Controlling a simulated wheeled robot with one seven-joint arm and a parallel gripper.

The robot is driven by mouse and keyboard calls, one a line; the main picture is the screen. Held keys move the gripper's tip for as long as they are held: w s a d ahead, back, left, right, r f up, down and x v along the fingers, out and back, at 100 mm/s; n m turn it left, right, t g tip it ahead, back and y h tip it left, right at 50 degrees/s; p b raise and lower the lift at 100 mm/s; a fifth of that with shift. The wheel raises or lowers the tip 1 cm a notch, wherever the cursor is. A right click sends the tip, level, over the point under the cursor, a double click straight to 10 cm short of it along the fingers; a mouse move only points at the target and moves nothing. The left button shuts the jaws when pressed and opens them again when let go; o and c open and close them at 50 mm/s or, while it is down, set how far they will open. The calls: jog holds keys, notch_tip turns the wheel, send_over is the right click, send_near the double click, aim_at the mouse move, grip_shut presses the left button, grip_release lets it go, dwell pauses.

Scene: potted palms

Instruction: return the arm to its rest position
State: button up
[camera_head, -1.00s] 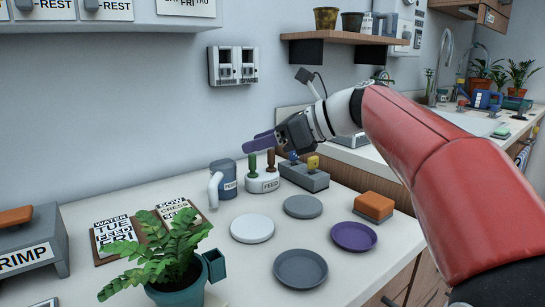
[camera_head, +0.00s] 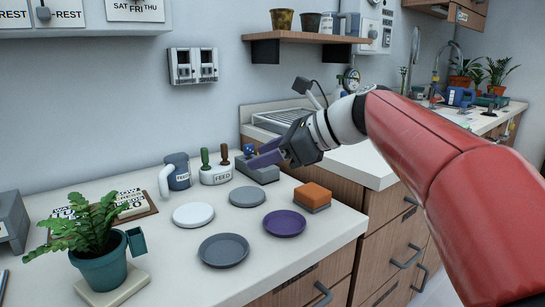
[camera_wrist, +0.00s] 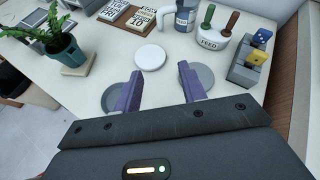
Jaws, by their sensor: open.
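My gripper (camera_head: 262,157) has dark purple fingers and hangs over the back of the counter, in front of the grey block with levers (camera_head: 262,172). In the wrist view my gripper (camera_wrist: 160,72) is open, with its two fingers spread apart and nothing between them. My arm (camera_head: 440,155) stretches in from the right of the head view, red with a white wrist. The fingers partly cover the grey block in the head view and two discs in the wrist view.
The counter (camera_head: 165,250) holds a potted fern (camera_head: 100,255), a white disc (camera_head: 193,214), grey discs (camera_head: 223,250), a purple disc (camera_head: 285,223), an orange-topped block (camera_head: 312,196), a mug (camera_head: 178,172) and a FEED holder (camera_head: 216,173). A shelf (camera_head: 312,37) hangs above.

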jog(key=s+d+f+n+h, duration=0.2)
jog(key=s+f+n, duration=0.1)
jog(key=s+f, duration=0.1)
jog(key=s+d+f+n+h, duration=0.2)
jog(key=s+d+f+n, duration=0.1)
jog(key=s+f, duration=0.1)
jog(key=s+d+f+n+h, duration=0.2)
jog(key=s+d+f+n, duration=0.1)
jog(key=s+f, duration=0.1)
jog(key=shift+s+f+n+t, duration=0.15)
jog(key=shift+f+n+t, duration=0.15)
jog(key=shift+f+t, duration=0.15)
jog(key=s+d+f+n+h+b, duration=0.1)
jog(key=s+d+f+n+h, duration=0.1)
jog(key=s+d+f+n, duration=0.2)
jog(key=s+d+f+n+h+b, duration=0.2)
jog(key=s+f+n, duration=0.4)
jog(key=f, duration=0.5)
jog(key=shift+s+d+n+h, duration=0.35)
jog(key=shift+d+h, duration=0.35)
jog(key=shift+d, duration=0.5)
